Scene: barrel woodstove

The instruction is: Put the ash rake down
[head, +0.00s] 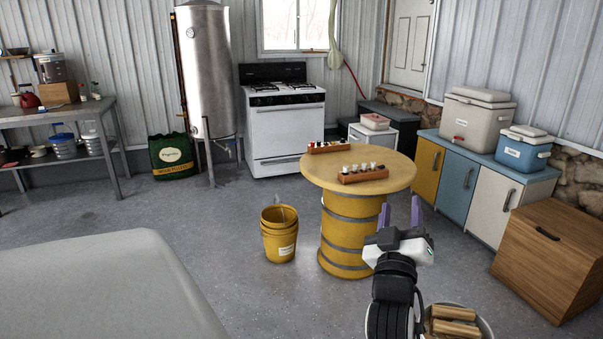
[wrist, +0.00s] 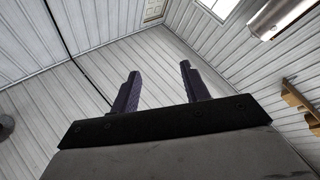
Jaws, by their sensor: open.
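My gripper (head: 400,212) is raised in front of the yellow barrel table, with its two purple fingers apart and nothing between them. In the wrist view my gripper (wrist: 157,88) also shows open and empty, against the white panelled walls. I cannot make out an ash rake in either view. A yellow bucket (head: 279,243) stands on the floor left of the barrel table, with something thin and pale sticking up inside it that I cannot identify.
The round-topped barrel table (head: 322,178) holds two small wooden racks. A metal tub (head: 486,327) of split wood sits at bottom right. A wooden chest (head: 560,262) and low cabinets (head: 456,178) line the right. Open floor (head: 225,235) lies left of the bucket.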

